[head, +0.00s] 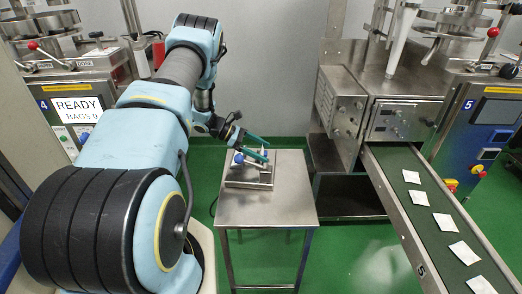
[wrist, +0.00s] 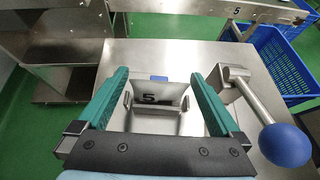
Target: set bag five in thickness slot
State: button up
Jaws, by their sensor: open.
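The thickness gauge (head: 250,176) is a small metal fixture on a steel side table. In the wrist view its slot (wrist: 186,101) has flared metal walls and lies between my fingers. I cannot tell whether this face is bag five or part of the gauge. My gripper (head: 262,148) is over the gauge with its teal fingers apart, one on each side of the slot. It also shows in the wrist view (wrist: 159,76), with nothing visibly clamped.
A lever with a blue ball knob (wrist: 287,145) stands right of the slot. Several white bags (head: 463,252) lie on the belt (head: 405,165) at the right. A blue crate (wrist: 272,62) is beyond the table. The table top (head: 265,212) in front of the gauge is bare.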

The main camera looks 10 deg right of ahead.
jog(key=b+v, duration=0.4)
jog(key=v, duration=0.6)
jog(key=shift+w+a, duration=0.1)
jog(key=shift+a, duration=0.35)
jog(key=s+a+r+m+t+y, duration=0.1)
jog(key=s+a+r+m+y, duration=0.2)
jog(key=s, duration=0.5)
jog(key=s+a+r+m+t+y, duration=0.2)
jog(key=s+a+r+m+y, duration=0.2)
jog(key=s+r+m, duration=0.2)
jog(key=s+a+r+m+t+y, duration=0.2)
jog(key=s+a+r+m+y, duration=0.2)
jog(key=s, duration=0.7)
jog(key=m, duration=0.2)
jog(key=shift+a+r+m, duration=0.4)
